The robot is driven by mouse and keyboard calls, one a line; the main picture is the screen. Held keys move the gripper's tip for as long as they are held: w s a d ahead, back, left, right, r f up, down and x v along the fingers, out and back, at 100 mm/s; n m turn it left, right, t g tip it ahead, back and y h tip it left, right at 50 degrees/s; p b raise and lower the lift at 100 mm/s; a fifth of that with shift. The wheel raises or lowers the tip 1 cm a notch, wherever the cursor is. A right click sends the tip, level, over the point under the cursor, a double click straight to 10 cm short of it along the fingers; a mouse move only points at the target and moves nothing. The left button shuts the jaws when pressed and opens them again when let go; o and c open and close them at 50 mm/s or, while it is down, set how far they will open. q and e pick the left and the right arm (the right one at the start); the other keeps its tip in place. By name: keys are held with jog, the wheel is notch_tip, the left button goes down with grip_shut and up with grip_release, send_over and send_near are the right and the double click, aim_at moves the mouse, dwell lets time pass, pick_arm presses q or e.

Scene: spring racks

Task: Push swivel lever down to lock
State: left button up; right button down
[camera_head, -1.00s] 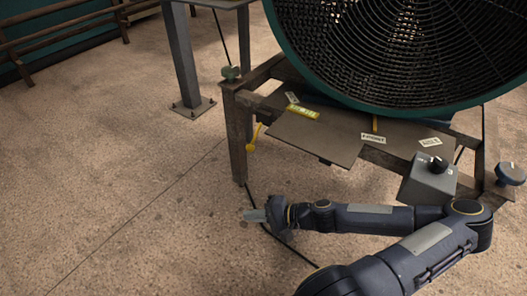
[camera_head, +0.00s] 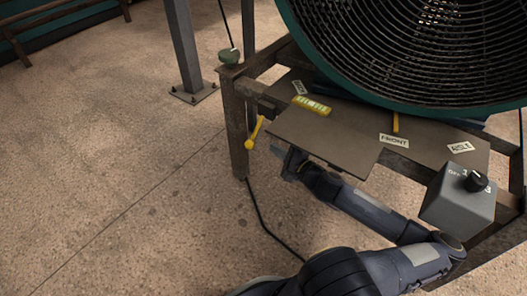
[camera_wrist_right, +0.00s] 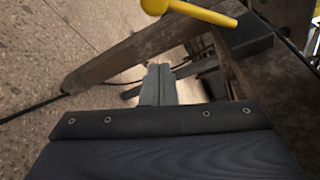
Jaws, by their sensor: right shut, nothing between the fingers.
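The yellow swivel lever (camera_head: 256,132) is at the left side of the fan's stand, tilted, with its ball knob at the lower left end. In the right wrist view the yellow lever (camera_wrist_right: 200,11) crosses the top, with its rounded end at upper left. My right gripper (camera_head: 277,150) is shut and empty, just below and right of the lever's lower end. In the right wrist view its closed fingers (camera_wrist_right: 158,84) point up the picture, below the lever, with a gap visible between them and it. My left gripper is not in view.
A large fan (camera_head: 420,45) stands on a rusty frame (camera_head: 237,130) with a brown plate (camera_head: 325,135) over my right forearm. A grey switch box (camera_head: 458,205) is at the right. A cable (camera_head: 262,220) lies on the floor. The floor at left is clear.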

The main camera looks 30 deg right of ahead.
aim_at(255, 134)
jog(key=a, duration=0.1)
jog(key=w+a+r, duration=0.1)
jog(key=a+b, duration=0.1)
jog(key=a, duration=0.1)
jog(key=shift+w+r, duration=0.15)
jog(key=shift+w, duration=0.25)
jog(key=shift+a+r+p, duration=0.35)
jog(key=shift+a+p, duration=0.25)
jog(key=shift+p, duration=0.2)
jog(key=shift+d+f, duration=0.1)
